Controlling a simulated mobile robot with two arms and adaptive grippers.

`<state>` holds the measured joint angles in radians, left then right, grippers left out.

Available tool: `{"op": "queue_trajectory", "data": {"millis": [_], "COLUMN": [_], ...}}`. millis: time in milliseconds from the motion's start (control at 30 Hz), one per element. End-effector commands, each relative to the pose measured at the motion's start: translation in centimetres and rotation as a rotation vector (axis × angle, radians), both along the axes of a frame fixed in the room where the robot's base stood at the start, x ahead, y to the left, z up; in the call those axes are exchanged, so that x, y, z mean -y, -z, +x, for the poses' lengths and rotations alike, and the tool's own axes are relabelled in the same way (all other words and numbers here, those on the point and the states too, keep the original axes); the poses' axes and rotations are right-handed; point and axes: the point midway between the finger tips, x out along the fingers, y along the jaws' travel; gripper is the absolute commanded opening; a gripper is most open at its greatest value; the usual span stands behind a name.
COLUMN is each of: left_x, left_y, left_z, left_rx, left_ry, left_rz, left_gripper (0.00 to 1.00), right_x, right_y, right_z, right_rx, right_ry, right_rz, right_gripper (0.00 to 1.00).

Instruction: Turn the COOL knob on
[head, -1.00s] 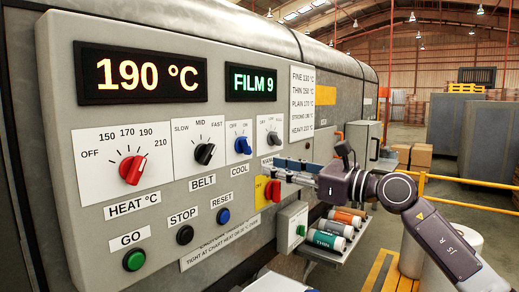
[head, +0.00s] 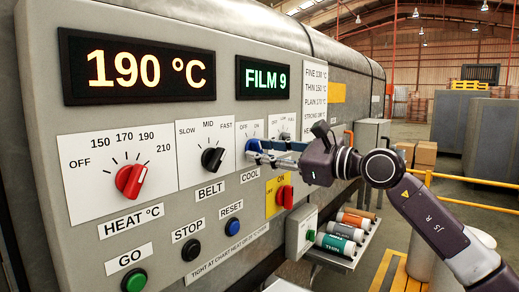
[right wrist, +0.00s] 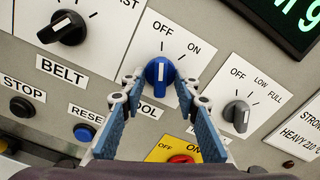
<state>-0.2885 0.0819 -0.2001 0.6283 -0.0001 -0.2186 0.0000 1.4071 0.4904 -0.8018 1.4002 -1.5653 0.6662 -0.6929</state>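The blue COOL knob (right wrist: 160,72) sits on a white plate marked OFF and ON in the right wrist view. Its white mark points up toward OFF. In the head view the knob (head: 253,147) is partly hidden by my right gripper (head: 268,154). In the right wrist view my right gripper (right wrist: 159,88) is open, with one blue-padded finger on each side of the knob's lower part. I cannot tell whether the pads touch it. My left gripper is not in view.
The black BELT knob (right wrist: 69,28) is to the left and a grey knob (right wrist: 240,117) to the right. The red knob (head: 285,196) on a yellow plate sits just below. A shelf with several rolls (head: 340,228) juts out below right.

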Motion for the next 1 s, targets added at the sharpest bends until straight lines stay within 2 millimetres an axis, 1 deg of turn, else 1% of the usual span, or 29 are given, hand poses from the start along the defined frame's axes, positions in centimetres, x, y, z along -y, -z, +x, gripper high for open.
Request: {"op": "queue_trajectory", "data": {"millis": [67,167,400,433,767,1000], "left_x": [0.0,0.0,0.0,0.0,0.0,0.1], "left_y": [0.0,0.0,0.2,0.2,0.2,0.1], "left_z": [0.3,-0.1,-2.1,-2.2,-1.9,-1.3], "left_rx": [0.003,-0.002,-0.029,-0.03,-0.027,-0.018], "left_ry": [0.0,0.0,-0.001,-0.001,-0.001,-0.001], "left_rz": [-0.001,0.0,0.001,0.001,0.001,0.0], "left_gripper": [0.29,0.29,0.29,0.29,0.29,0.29], "right_x": [0.0,0.0,0.0,0.1,0.0,0.0], "right_y": [0.0,0.0,0.0,0.0,0.0,0.0], "right_z": [0.0,0.0,0.0,0.0,0.0,0.0], "right_rx": [0.0,0.0,-0.001,-0.001,-0.015,-0.103], "right_ry": [0.001,0.001,0.001,0.001,0.001,0.001], "right_rz": [0.0,0.0,0.001,0.001,0.013,0.076], "right_gripper": [0.29,0.28,0.01,0.0,0.0,0.0]}}
